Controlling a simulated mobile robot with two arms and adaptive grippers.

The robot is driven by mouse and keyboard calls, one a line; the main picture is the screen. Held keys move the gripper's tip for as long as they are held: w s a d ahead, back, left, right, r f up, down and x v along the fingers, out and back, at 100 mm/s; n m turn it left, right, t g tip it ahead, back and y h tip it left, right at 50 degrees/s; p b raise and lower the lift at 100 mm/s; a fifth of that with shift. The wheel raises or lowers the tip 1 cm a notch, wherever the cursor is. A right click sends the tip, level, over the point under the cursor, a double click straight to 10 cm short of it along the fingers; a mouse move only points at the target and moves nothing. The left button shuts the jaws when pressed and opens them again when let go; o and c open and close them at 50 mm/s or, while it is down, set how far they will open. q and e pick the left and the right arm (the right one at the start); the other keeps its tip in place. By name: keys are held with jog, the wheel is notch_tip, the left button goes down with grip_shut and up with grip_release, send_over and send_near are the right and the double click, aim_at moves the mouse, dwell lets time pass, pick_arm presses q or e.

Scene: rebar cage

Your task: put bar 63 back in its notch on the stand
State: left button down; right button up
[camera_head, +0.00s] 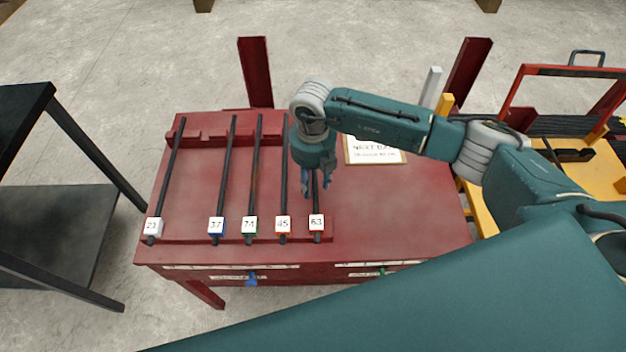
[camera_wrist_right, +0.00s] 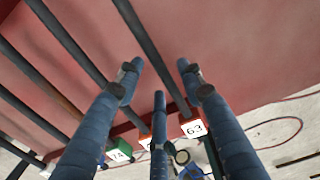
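Bar 63 (camera_head: 317,205) is a dark rod with a red-edged white tag at its near end. It lies on the red stand (camera_head: 400,207), rightmost in the row, near end on the front rail. My right gripper (camera_head: 313,193) is over it and hides its far part. In the right wrist view, bar 63 (camera_wrist_right: 152,47) runs between the open blue fingers of the right gripper (camera_wrist_right: 158,72), with its tag beyond the fingertips. I cannot tell whether the fingers touch it or whether it sits in a notch. My left gripper is not in view.
Bars 23 (camera_head: 168,178), 37 (camera_head: 224,175), 74 (camera_head: 253,175) and 45 (camera_head: 284,190) lie to its left, bar 45 close by. A sign (camera_head: 374,150) lies behind on the right. A black table (camera_head: 55,225) stands left; a red and yellow cart (camera_head: 597,165) stands right.

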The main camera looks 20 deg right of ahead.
notch_tip(320, 180, up, 12)
jog(key=b, duration=0.3)
jog(key=shift+r, duration=0.2)
jog(key=shift+f, duration=0.1)
